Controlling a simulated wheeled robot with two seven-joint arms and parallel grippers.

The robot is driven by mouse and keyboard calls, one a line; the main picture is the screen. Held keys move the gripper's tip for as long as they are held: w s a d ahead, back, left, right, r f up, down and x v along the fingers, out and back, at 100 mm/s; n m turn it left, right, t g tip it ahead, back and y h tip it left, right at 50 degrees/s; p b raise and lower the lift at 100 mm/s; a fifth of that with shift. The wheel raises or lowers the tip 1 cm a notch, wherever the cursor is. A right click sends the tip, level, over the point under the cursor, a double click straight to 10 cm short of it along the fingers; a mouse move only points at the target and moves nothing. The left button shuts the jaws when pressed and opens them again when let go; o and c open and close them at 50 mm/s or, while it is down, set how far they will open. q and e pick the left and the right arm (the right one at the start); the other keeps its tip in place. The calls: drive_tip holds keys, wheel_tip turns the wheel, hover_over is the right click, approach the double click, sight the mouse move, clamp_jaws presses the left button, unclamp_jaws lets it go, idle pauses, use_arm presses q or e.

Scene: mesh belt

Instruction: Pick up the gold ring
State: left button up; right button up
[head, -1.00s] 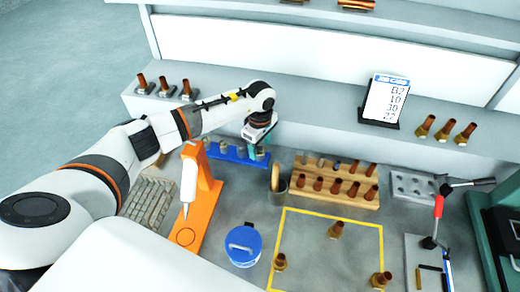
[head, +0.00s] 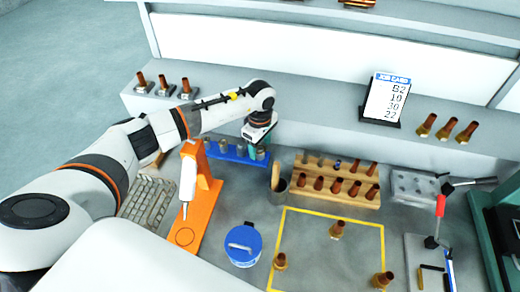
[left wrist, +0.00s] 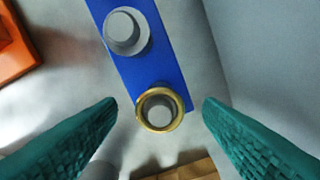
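The gold ring (left wrist: 141,109) sits around a grey peg at the near end of a blue rack (left wrist: 160,57) in the left wrist view. In the head view the blue rack (head: 225,154) stands at the back of the bench; the ring cannot be made out there. My left gripper (left wrist: 160,103) is open, with one teal finger on each side of the ring and gaps between. In the head view this gripper (head: 259,148) hangs over the rack's right end. My right gripper is not in view.
A thicker grey peg or collar (left wrist: 127,33) stands farther along the rack. An orange stand (head: 207,190) is left of the rack, a dark cup (head: 276,188) and a wooden block (head: 338,186) with brown pieces are to the right. A blue-lidded tub (head: 243,244) stands in front.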

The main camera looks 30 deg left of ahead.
use_arm(q)
drive_tip(key=c, duration=1)
